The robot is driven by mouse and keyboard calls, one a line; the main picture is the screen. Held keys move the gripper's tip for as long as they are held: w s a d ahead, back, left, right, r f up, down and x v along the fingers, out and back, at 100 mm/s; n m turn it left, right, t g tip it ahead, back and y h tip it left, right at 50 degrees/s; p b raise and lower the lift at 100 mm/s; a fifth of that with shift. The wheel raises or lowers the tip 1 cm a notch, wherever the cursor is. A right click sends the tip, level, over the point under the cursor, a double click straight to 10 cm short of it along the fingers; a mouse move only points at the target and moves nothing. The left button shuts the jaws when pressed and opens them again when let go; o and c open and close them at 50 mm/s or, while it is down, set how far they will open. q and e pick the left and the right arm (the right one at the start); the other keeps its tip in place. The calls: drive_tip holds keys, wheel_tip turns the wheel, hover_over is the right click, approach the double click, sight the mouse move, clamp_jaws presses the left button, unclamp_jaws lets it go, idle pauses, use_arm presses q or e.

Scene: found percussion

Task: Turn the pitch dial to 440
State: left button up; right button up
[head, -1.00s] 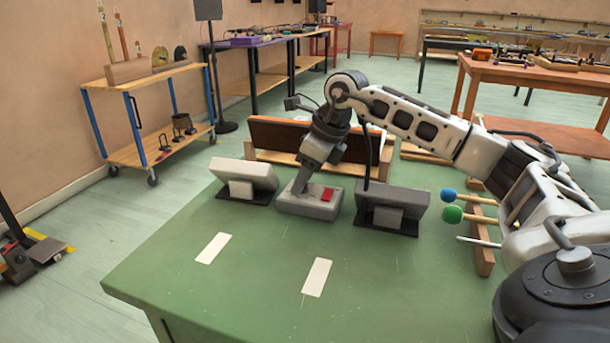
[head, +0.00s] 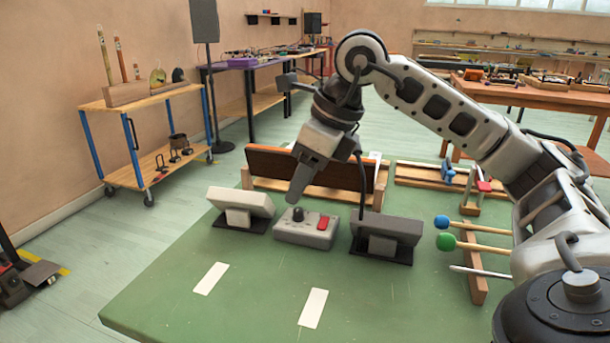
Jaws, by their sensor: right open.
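A grey box with a black dial (head: 298,214) and a red rocker or button (head: 323,222) stands on the green table (head: 250,290). The dial's markings are too small to read. My right gripper (head: 292,200) reaches in from the right and hangs just above the dial, pointing down and a little left. It is open and appears apart from the dial. My left gripper is out of the picture.
Grey wedge-shaped units stand left (head: 241,208) and right (head: 387,235) of the box, close to it. Blue and green mallets (head: 480,245) lie on a wooden rack at right. A wooden board (head: 315,170) stands behind. The front of the table holds only white strips.

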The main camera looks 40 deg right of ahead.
drive_tip(key=shift+s+a+r, duration=0.35)
drive_tip(key=shift+s+a, duration=0.15)
drive_tip(key=shift+s, duration=0.1)
drive_tip(key=shift+s+a+r, duration=0.3)
drive_tip(key=shift+s+a, duration=0.15)
drive_tip(key=shift+s, duration=0.1)
drive_tip(key=shift+r, duration=0.1)
